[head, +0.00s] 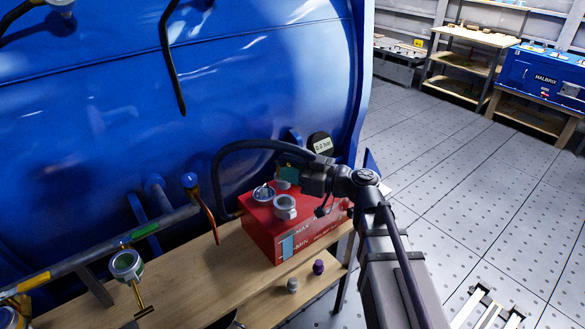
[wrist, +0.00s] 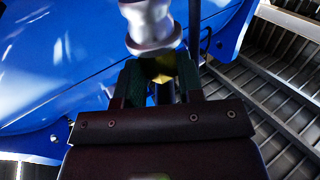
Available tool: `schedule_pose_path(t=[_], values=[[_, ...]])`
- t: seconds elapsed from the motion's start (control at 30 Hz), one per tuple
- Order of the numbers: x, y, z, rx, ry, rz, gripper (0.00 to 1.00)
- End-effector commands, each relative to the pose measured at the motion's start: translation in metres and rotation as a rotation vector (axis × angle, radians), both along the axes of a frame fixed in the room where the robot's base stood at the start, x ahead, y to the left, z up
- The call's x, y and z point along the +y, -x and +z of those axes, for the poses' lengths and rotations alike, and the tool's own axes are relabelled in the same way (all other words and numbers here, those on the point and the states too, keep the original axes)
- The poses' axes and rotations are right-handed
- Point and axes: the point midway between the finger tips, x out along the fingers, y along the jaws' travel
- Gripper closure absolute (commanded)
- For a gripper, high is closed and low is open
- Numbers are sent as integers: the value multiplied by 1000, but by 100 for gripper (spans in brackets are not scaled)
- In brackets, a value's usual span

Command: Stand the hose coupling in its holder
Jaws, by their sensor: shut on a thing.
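My gripper (head: 288,178) is above the back of the red box, with its fingers pointing left. In the wrist view my gripper (wrist: 158,78) has its two green-padded fingers closed around a small part with a yellow face. The silver hose coupling (wrist: 150,25) shows just past the fingertips, with a flared rim; how it joins the gripped part is hidden. In the head view a silver ring-topped piece (head: 285,206) sits just below the fingers, in front of the box top. A round silver cup with a green ring (head: 126,264) on a brass bracket, possibly the holder, is at the left.
The red box (head: 300,237), marked MAX, stands on a wooden bench (head: 190,275) and carries a silver cap (head: 264,193). A black hose (head: 240,146) arches behind it. A purple knob (head: 318,267) and a grey knob (head: 292,285) are in front. The blue tank (head: 260,80) rises behind.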

Motion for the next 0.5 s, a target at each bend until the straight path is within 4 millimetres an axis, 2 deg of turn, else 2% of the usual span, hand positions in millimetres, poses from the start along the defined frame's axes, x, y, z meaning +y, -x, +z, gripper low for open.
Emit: schedule_pose_path(t=[0.03,0.23,0.5], values=[[0,0,-12,0,0,0,89],[0,0,-37,0,0,0,89],[0,0,-44,0,0,-1,89]])
